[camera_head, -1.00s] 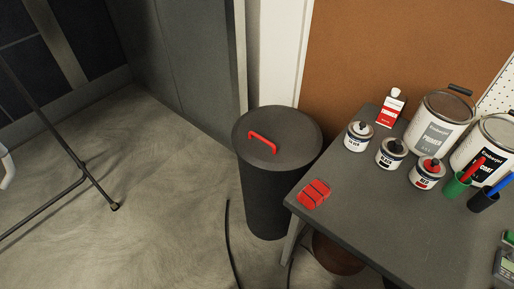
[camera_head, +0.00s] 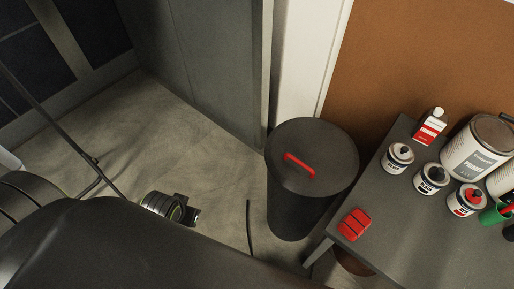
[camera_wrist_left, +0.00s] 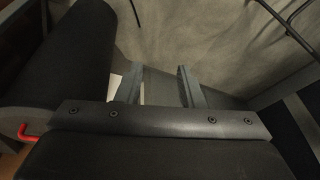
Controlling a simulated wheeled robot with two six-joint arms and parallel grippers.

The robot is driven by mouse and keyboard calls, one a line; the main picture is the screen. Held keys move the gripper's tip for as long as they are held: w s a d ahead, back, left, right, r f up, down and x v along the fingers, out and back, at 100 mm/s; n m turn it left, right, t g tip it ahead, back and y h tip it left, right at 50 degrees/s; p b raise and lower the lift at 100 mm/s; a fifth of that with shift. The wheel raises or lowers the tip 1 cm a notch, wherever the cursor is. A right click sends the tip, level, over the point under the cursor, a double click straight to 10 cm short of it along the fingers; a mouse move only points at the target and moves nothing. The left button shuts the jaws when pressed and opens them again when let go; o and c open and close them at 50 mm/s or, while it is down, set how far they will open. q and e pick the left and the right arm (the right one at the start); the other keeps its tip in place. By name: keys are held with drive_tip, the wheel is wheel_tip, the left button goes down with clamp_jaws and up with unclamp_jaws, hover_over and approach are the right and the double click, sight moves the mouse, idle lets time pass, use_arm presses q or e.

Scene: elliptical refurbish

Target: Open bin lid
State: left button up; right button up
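The dark grey round bin (camera_head: 295,215) stands on the floor left of the table. Its flat lid (camera_head: 335,165) lies on top, closed, with a red arched handle (camera_head: 299,166). In the left wrist view, the dark bin body (camera_wrist_left: 60,50) is at the left and the red handle (camera_wrist_left: 28,133) shows at the lower left edge. My left gripper (camera_wrist_left: 158,85) is open there, with nothing between its two fingers, and to the right of the bin. In the head view my left arm covers the lower left, away from the lid. My right gripper is not in view.
A grey table (camera_head: 410,230) stands close to the right of the bin, with a red block (camera_head: 354,225), small cans (camera_head: 398,157) and a large paint can (camera_head: 476,150). A grey cabinet (camera_head: 205,65) and white post stand behind. Floor left of the bin is mostly clear.

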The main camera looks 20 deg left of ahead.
use_arm(q)
wheel_tip(320, 180, up, 5)
drive_tip(key=w+d+n, duration=0.2)
drive_tip(key=w, duration=0.1)
drive_tip(key=n+g+h+p, duration=0.1)
drive_tip(key=n+g+h, duration=0.2)
drive_tip(key=n+h, duration=0.55)
approach(296, 160)
drive_tip(key=d+f+n+y, duration=0.1)
drive_tip(key=d+f, duration=0.1)
drive_tip(key=f, duration=0.1)
drive_tip(key=d+f+n+y, duration=0.1)
drive_tip(key=d+f, duration=0.2)
drive_tip(key=shift+w+n, duration=0.15)
drive_tip(key=shift+n, duration=0.1)
clamp_jaws()
